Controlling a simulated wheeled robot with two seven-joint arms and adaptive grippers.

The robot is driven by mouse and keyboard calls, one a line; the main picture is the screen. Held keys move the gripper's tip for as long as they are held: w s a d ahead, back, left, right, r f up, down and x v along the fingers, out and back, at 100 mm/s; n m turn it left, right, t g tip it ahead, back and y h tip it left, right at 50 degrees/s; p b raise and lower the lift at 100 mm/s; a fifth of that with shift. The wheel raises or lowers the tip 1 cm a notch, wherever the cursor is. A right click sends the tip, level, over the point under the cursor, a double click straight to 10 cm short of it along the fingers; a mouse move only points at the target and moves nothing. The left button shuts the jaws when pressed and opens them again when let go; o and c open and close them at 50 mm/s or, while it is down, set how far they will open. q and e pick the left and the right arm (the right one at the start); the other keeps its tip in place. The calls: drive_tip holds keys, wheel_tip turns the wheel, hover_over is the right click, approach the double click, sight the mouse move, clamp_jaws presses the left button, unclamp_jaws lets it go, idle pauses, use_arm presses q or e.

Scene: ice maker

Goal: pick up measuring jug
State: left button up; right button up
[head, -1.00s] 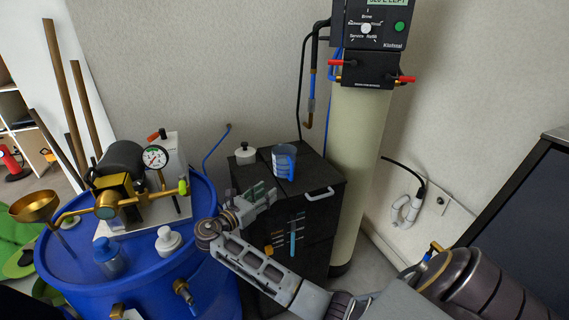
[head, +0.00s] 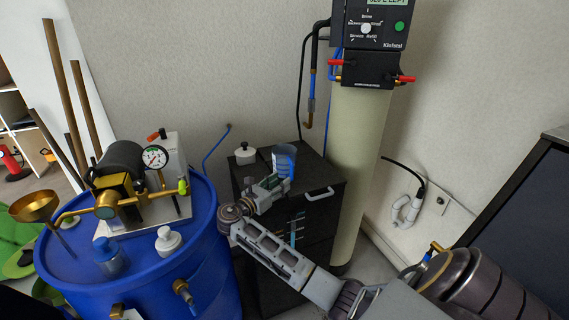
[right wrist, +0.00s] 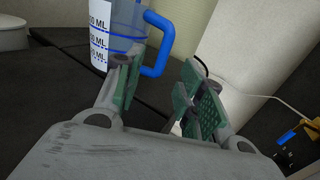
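The measuring jug (head: 283,155) is clear with blue markings and a blue handle. It stands upright on top of the black cabinet (head: 325,178). In the right wrist view the jug (right wrist: 112,35) is at the upper left, its blue handle (right wrist: 161,45) pointing right. My right gripper (head: 277,184) is just in front of the jug in the head view. In the right wrist view the right gripper (right wrist: 160,95) is open, with green finger pads apart and nothing between them. The handle is just beyond the gap; I cannot tell if a finger touches the jug. My left gripper is not in view.
A white lidded pot (head: 245,154) stands left of the jug on the cabinet. A blue barrel (head: 205,245) with a pump and gauge is to the left. A cream column (head: 357,150) rises close behind on the right. A wall backs the cabinet.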

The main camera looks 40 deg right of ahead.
sight(288, 175)
drive_tip(key=shift+d, duration=0.1)
drive_tip(key=shift+w+d+r, duration=0.1)
drive_tip(key=shift+w+d, duration=0.05)
drive_tip(key=shift+d, duration=0.7)
drive_tip(key=shift+w+d+r, duration=0.1)
drive_tip(key=shift+d, duration=0.7)
drive_tip(key=shift+w+d+r, duration=0.1)
drive_tip(key=shift+w+d, duration=0.05)
drive_tip(key=shift+d, duration=0.7)
drive_tip(key=shift+c, duration=0.5)
clamp_jaws()
